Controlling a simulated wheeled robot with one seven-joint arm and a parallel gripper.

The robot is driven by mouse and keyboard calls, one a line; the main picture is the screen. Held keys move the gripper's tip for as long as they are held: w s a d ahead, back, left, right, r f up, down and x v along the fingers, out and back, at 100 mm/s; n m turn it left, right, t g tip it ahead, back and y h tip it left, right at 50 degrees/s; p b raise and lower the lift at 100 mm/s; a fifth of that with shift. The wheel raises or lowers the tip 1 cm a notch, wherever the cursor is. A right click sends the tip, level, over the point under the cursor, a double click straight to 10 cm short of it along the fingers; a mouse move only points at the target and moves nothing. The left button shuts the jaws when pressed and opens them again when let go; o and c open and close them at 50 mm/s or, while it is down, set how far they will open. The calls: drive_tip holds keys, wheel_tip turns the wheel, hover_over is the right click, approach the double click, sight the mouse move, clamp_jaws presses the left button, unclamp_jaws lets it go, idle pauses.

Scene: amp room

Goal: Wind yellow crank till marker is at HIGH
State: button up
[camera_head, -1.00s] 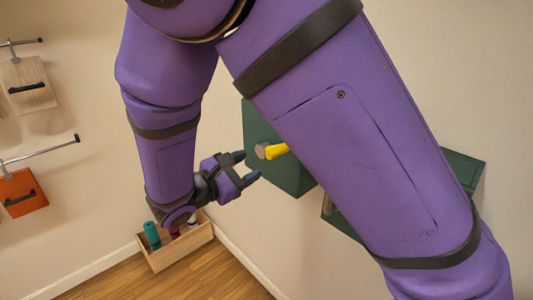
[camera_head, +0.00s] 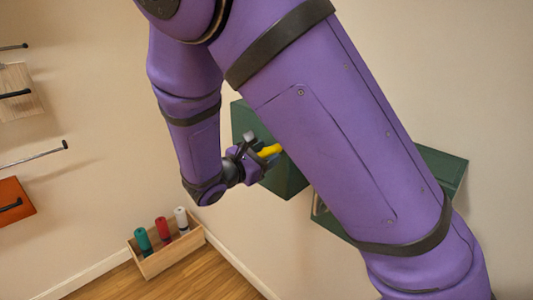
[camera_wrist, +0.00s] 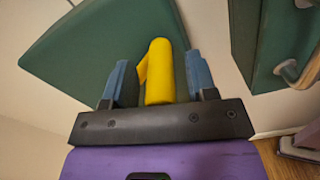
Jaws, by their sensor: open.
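The yellow crank (camera_head: 270,151) sticks out from a dark green box (camera_head: 243,122) on the wall, partly behind my purple arm. My gripper (camera_head: 257,148) is at the crank. In the wrist view, the yellow crank handle (camera_wrist: 160,72) lies between the two blue fingers of my open gripper (camera_wrist: 155,82), with a gap on each side. The green box face (camera_wrist: 80,52) is behind it. No marker or HIGH label can be made out; my arm hides much of the box.
A second green box (camera_head: 440,170) with a metal handle (camera_wrist: 290,72) is to the right. A wooden crate (camera_head: 150,262) with green, red and white cylinders stands on the floor below. Wall rods with wood and orange panels (camera_head: 12,203) are at the left.

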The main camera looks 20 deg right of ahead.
drive_tip(key=shift+w+d, duration=0.15)
drive_tip(key=shift+d, duration=0.2)
drive_tip(key=shift+c, duration=0.4)
clamp_jaws()
drive_tip(key=shift+f, duration=0.1)
